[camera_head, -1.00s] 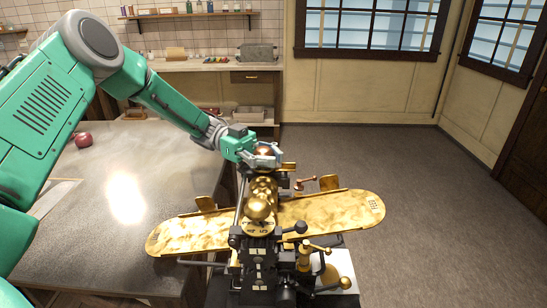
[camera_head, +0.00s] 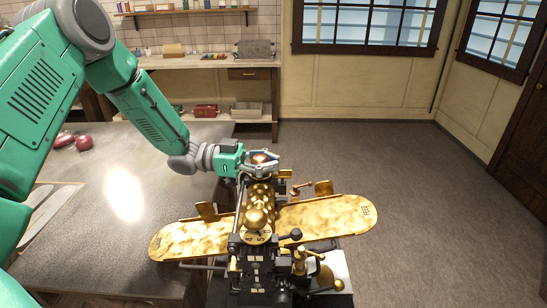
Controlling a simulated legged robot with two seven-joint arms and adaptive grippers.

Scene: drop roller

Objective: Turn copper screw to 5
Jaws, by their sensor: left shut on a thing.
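The drop roller (camera_head: 258,212) is a brass and black machine with a gold roller body and a long gold tray (camera_head: 335,217) running out to both sides. My left gripper (camera_head: 262,164) is shut on a round copper-coloured screw (camera_head: 259,158) at the far top end of the machine. The fingers hide the sides of the screw, and I cannot read any number beside it. A small copper-coloured crank handle (camera_head: 301,188) sticks out to the right of the gripper. A gold knob (camera_head: 255,217) stands at the near end of the roller. My right gripper does not show.
A counter (camera_head: 205,62) and shelf stand against the back wall. The floor at the right is clear.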

